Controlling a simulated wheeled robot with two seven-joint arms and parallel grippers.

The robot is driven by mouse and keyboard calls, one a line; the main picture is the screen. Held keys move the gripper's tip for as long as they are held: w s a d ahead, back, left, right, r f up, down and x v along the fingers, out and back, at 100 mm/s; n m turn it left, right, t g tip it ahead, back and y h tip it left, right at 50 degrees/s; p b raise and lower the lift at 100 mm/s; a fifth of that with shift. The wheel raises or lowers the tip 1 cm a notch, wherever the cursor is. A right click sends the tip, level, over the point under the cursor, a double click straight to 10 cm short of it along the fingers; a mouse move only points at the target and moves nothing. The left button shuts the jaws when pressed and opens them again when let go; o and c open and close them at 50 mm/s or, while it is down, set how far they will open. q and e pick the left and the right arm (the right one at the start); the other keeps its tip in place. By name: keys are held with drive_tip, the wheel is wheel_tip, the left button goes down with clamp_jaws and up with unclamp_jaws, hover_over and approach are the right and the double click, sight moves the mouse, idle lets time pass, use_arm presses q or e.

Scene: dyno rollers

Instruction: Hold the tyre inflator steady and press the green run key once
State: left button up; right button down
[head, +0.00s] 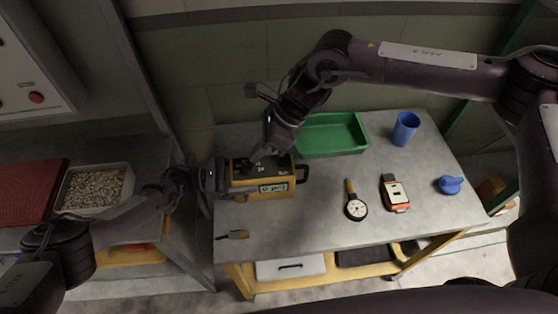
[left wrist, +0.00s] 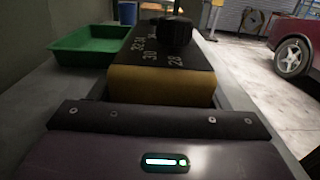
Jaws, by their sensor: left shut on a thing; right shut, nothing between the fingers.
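The tyre inflator (head: 262,191) is a yellow box with a black top, a small lit display and a black handle at its right end. It stands on the left part of the grey workbench. My left gripper (head: 225,178) is shut on its left end. The inflator (left wrist: 150,84) also fills the middle of the left wrist view, with pale markings on its black top. My right gripper (head: 259,156) is shut and empty, pointing down just over the inflator's top; I cannot tell whether it touches. The green run key cannot be made out.
A green tray (head: 330,153) lies behind the inflator. A blue cup (head: 405,128), a round gauge (head: 356,208), an orange-and-black meter (head: 394,193) and a blue item (head: 450,185) stand to the right. The front middle of the workbench (head: 310,228) is clear.

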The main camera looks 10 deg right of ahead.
drive_tip(key=a+m, duration=0.1)
drive_tip(key=a, duration=0.1)
wheel_tip(320, 180, up, 3)
drive_tip(key=m+t+y, duration=0.2)
drive_tip(key=m+t, duration=0.3)
drive_tip(key=m, duration=0.6)
hover_over(286, 163)
drive_tip(key=shift+f, duration=0.2)
drive_tip(key=shift+f, duration=4.4)
drive_tip(key=shift+f, duration=0.15)
drive_tip(key=shift+f, duration=0.25)
